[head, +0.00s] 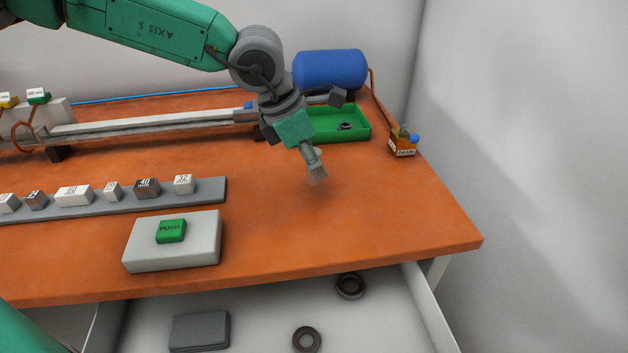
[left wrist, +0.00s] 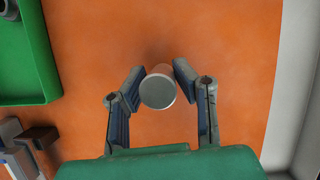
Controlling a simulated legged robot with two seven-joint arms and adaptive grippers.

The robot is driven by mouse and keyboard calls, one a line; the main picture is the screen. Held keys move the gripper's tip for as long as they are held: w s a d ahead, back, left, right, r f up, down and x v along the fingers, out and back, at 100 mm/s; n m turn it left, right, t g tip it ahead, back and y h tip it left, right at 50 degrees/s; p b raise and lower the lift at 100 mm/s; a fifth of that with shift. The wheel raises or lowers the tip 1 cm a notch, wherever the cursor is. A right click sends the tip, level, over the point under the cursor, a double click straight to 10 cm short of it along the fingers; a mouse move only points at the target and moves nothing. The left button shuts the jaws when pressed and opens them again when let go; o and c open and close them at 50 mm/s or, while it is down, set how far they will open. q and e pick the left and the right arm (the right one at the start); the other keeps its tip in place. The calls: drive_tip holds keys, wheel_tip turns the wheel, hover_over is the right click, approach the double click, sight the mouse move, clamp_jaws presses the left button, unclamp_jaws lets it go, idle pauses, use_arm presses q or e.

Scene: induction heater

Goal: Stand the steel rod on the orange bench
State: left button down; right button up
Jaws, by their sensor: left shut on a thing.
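The steel rod (left wrist: 158,92) shows in the left wrist view as a round grey end face, seen nearly end-on. My left gripper (head: 316,172) is shut on it, with one finger on each side of it in the left wrist view (left wrist: 160,72). In the head view the gripper points down over the clear right part of the orange bench (head: 400,215). The rod is hard to make out there, and I cannot tell whether its lower end touches the bench. My right gripper is not in view.
A green tray (head: 358,134) and a small DRAIN box (head: 402,142) stand behind the gripper, with a blue tank (head: 330,70) farther back. A push-button box (head: 150,250) and a rack of labelled blocks (head: 210,190) stand left. An open drawer (head: 255,320) holds rings.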

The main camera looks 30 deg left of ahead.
use_arm(q)
wheel_tip(320, 180, down, 3)
drive_tip(key=shift+b, duration=0.4)
drive_tip(key=c, duration=1.3)
unclamp_jaws()
drive_tip(key=p+v, duration=0.4)
drive_tip(key=v, duration=0.8)
drive_tip(key=shift+w+d+r, duration=0.1)
